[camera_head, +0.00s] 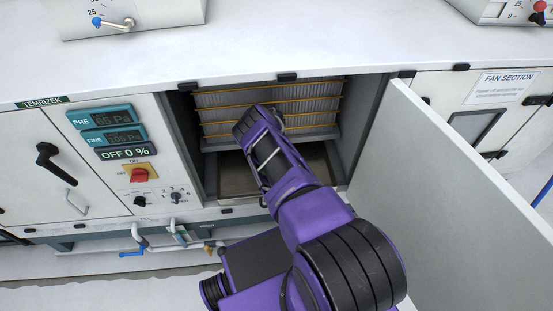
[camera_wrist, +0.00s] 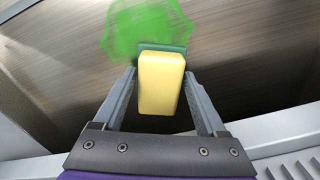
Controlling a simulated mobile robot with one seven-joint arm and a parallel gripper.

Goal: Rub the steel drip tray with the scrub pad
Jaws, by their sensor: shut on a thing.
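The steel drip tray (camera_head: 233,178) lies at the bottom of the open cabinet bay. In the wrist view its brushed, brownish metal surface (camera_wrist: 245,60) fills the upper part. A bright green, irregular, see-through patch (camera_wrist: 140,22) shows on it, just beyond the pad. The scrub pad, a yellow block (camera_wrist: 160,84) with a dark green layer at its far end, is held between the fingers of my gripper (camera_wrist: 160,78). The green end points at the tray, partly overlapping the patch in view; I cannot tell whether it touches. In the head view my arm hides the pad.
Pleated filter panels with yellow bars (camera_head: 265,100) stand at the back of the bay. An open door (camera_head: 450,165) stands to the right. A control panel (camera_head: 125,150) with displays and a red switch is left. A tray wall (camera_wrist: 270,132) runs close to my gripper.

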